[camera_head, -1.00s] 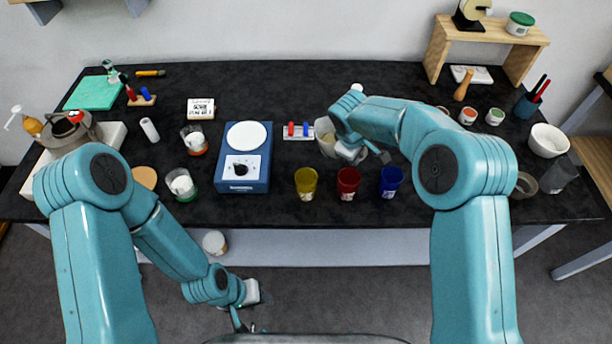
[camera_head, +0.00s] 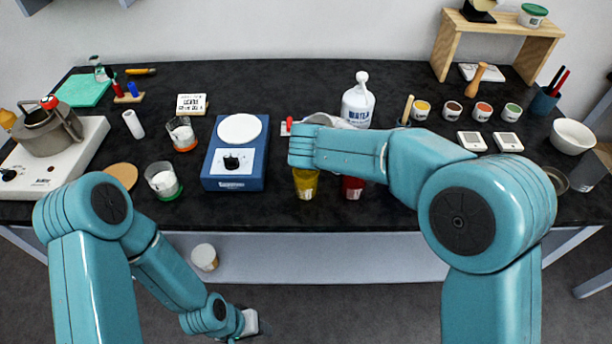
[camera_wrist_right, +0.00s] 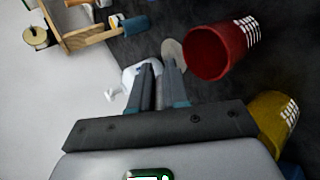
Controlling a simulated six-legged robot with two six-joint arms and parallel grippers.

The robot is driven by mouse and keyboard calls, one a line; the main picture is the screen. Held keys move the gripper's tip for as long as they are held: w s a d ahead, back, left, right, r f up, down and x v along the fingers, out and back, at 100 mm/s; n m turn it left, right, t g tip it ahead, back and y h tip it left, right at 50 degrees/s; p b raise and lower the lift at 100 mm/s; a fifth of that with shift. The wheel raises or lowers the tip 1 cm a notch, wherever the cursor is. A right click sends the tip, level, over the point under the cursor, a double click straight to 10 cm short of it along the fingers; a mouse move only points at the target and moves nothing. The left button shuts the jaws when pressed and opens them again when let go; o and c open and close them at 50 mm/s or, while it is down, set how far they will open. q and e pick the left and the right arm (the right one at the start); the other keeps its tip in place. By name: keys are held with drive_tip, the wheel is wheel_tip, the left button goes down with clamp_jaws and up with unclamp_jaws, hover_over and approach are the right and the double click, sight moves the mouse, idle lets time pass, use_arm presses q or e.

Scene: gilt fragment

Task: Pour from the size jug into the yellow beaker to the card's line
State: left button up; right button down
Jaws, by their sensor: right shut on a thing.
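The yellow beaker (camera_head: 305,184) stands upright near the bench's front, just below my right forearm; it also shows in the right wrist view (camera_wrist_right: 275,115). The size jug (camera_head: 322,119) shows only as a pale rim behind my right forearm. My right gripper (camera_wrist_right: 160,65) is shut on it by a narrow grey part; the rest of the jug is unclear there, as are any liquid and its level. The white card (camera_head: 191,104) lies at the back left, its writing too small to read. My left gripper (camera_head: 238,338) hangs low at the bottom edge, mostly cut off.
The red beaker (camera_head: 352,188) stands right of the yellow one, partly covered by my arm. A white wash bottle (camera_head: 357,104) stands behind my right forearm. A blue stirrer (camera_head: 234,183) is left of the yellow beaker. Several small tubs and two white boxes (camera_head: 472,141) are farther right.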

drive_tip(key=shift+s, duration=0.1)
drive_tip(key=shift+w+t+h+b, duration=0.3)
drive_tip(key=shift+t+b, duration=0.1)
drive_tip(key=shift+b, duration=0.3)
drive_tip(key=shift+s+b, duration=0.25)
drive_tip(key=shift+b, duration=0.2)
drive_tip(key=shift+w+t+h, duration=0.15)
drive_tip(key=shift+t+h, duration=0.15)
drive_tip(key=shift+b, duration=0.4)
drive_tip(key=shift+f, duration=0.1)
drive_tip(key=shift+s+t+b, duration=0.2)
drive_tip(key=shift+t+b, duration=0.1)
